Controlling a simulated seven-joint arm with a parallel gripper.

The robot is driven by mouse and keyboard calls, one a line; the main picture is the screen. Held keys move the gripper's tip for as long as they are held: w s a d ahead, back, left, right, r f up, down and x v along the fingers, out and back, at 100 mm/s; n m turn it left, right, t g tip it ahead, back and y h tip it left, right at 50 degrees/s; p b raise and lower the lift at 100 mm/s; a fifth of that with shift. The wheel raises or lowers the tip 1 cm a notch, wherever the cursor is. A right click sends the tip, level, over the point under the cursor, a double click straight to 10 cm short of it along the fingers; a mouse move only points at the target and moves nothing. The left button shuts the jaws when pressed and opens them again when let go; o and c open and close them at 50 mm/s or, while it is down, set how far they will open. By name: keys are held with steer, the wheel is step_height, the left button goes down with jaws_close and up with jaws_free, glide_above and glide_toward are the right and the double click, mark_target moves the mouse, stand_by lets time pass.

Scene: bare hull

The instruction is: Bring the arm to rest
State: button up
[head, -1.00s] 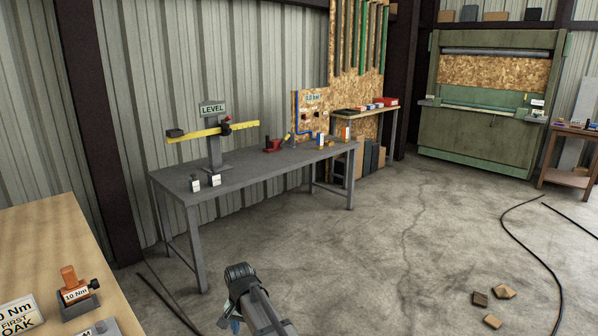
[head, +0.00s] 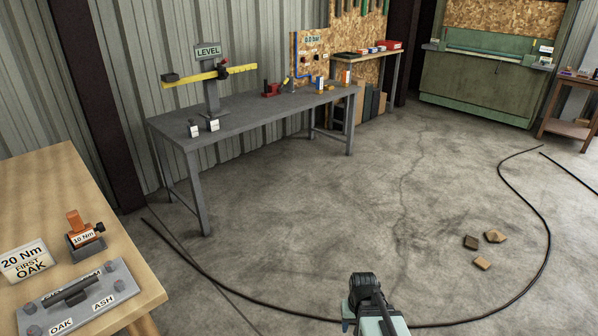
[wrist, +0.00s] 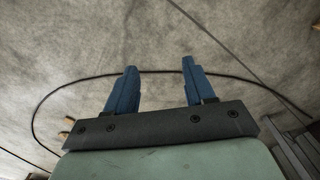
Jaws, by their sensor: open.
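My arm shows at the bottom of the head view, right of the middle, over bare floor; its gripper is hidden there. In the wrist view my gripper (wrist: 156,80) has two blue fingers set well apart with nothing between them. Behind the fingers lie the concrete floor and a black cable (wrist: 70,82). The gripper touches nothing that I can see.
A wooden bench (head: 35,210) at the left holds a 10 Nm tool (head: 84,235), a sign (head: 24,262) and a plate marked OAK and ASH (head: 80,298). A grey table (head: 250,113) stands behind. Wood blocks (head: 482,263) and cable lie on otherwise open floor.

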steer(key=s+f+g, duration=0.3)
steer(key=s+f, duration=0.7)
steer(key=s, duration=0.5)
steer(key=s+f+g, duration=0.3)
steer(key=s+f, duration=0.7)
steer(key=s, duration=0.4)
steer(key=shift+s+f+g, duration=0.2)
steer(key=shift+s+g, duration=0.15)
steer(key=shift+g, duration=0.05)
steer(key=shift+a, duration=0.1)
